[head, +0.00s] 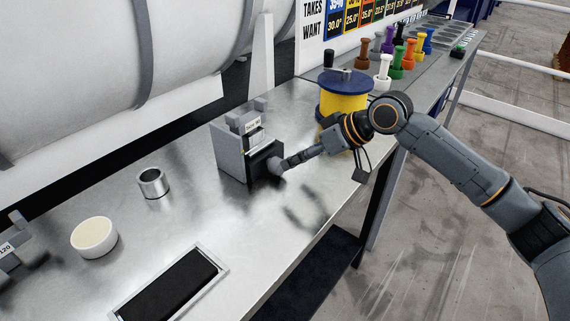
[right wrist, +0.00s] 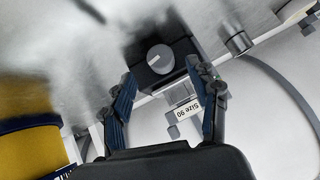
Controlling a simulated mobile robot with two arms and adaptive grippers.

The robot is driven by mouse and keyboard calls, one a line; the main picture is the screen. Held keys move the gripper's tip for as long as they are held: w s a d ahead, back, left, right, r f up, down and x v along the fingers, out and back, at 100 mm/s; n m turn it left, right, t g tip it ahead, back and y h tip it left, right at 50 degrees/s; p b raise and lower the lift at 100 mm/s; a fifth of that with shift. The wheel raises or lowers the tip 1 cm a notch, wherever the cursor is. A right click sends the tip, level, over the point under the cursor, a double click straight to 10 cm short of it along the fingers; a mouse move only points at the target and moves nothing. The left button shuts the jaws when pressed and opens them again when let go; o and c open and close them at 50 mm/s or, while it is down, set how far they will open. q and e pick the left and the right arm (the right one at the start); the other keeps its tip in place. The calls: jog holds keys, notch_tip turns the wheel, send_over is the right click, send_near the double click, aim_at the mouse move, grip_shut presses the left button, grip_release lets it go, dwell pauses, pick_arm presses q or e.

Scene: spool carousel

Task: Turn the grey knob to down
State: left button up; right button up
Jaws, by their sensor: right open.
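The grey knob (right wrist: 160,58) is round and sits on a black front panel in the right wrist view. A short pale mark shows on its face; I cannot tell for sure which way it points. In the head view the knob (head: 275,166) is on the front of a grey box (head: 229,152) with a small label on top. My right gripper (head: 300,158) is in front of that panel. In the right wrist view my right gripper (right wrist: 160,72) is open, its fingers apart on either side of the knob's line, with nothing between them. My left gripper is not in view.
A yellow spool with a blue top (head: 343,100) stands just behind my right gripper. Several coloured pegs (head: 396,68) stand at the far end.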

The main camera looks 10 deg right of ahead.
aim_at(283, 179)
jog(key=x, duration=0.5)
jog(key=shift+a+f, duration=0.1)
jog(key=c, duration=1.2)
jog(key=shift+p, duration=0.5)
jog(key=h+p, duration=0.1)
jog(key=p, duration=0.1)
jog(key=n+t+p, duration=0.1)
jog(key=p, duration=0.1)
jog(key=shift+s+a+r+t+h, duration=0.15)
jog(key=shift+r+t+h, duration=0.15)
jog(key=shift+h, duration=0.1)
jog(key=shift+f+n+t+h+p, duration=0.15)
jog(key=shift+n+t+h+p, duration=0.25)
jog(key=shift+p, duration=0.45)
jog(key=shift+f+t+h+p, duration=0.1)
jog(key=shift+t+h+p, duration=0.2)
jog(key=shift+t+p, duration=0.1)
